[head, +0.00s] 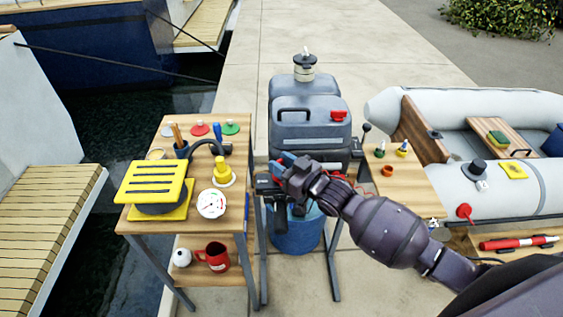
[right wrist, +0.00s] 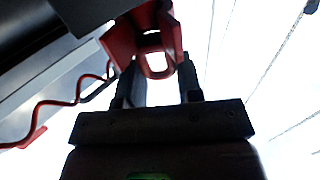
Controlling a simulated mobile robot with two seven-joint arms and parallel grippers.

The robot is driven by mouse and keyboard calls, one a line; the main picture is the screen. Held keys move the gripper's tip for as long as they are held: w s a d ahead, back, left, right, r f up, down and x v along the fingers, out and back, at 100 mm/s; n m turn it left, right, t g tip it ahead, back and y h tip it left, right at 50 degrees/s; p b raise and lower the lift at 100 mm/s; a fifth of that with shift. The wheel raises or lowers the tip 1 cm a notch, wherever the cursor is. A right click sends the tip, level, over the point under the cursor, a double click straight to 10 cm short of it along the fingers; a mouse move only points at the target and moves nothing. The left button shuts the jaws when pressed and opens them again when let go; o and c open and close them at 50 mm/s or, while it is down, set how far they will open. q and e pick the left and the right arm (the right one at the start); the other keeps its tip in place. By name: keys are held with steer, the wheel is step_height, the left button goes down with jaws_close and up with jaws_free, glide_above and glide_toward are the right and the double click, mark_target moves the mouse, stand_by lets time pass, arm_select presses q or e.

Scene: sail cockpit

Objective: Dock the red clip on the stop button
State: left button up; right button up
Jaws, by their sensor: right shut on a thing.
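My right gripper (head: 283,170) is over the outboard motor stand in the middle of the head view. In the right wrist view its two dark fingers (right wrist: 157,85) are shut on the red clip (right wrist: 155,62), a forked red piece with an opening through it. A coiled red cord (right wrist: 70,103) runs off to the left from near the clip. In the head view the clip is mostly hidden by my gripper and cannot be made out clearly. I cannot pick out the stop button; dark parts (head: 267,186) show just beside my gripper. My left gripper is not in view.
A wooden table (head: 237,200) on the left holds a yellow slatted item (head: 155,182), a white gauge (head: 211,204) and other items. Grey jerrycans (head: 311,132) stand behind my gripper, and a blue drum (head: 296,238) below. An inflatable boat (head: 460,190) lies right.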

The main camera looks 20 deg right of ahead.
arm_select(q)
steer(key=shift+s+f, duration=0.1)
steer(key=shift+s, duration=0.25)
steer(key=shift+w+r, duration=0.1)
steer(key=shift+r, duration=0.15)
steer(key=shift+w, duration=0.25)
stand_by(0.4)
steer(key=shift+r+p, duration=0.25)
steer(key=shift+p, duration=0.1)
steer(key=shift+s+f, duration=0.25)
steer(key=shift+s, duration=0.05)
arm_select(e)
steer(key=shift+f, duration=0.1)
arm_select(q)
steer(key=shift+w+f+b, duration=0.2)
steer(key=shift+b, duration=0.2)
arm_select(e)
steer(key=shift+f, duration=0.45)
steer(key=o, duration=0.6)
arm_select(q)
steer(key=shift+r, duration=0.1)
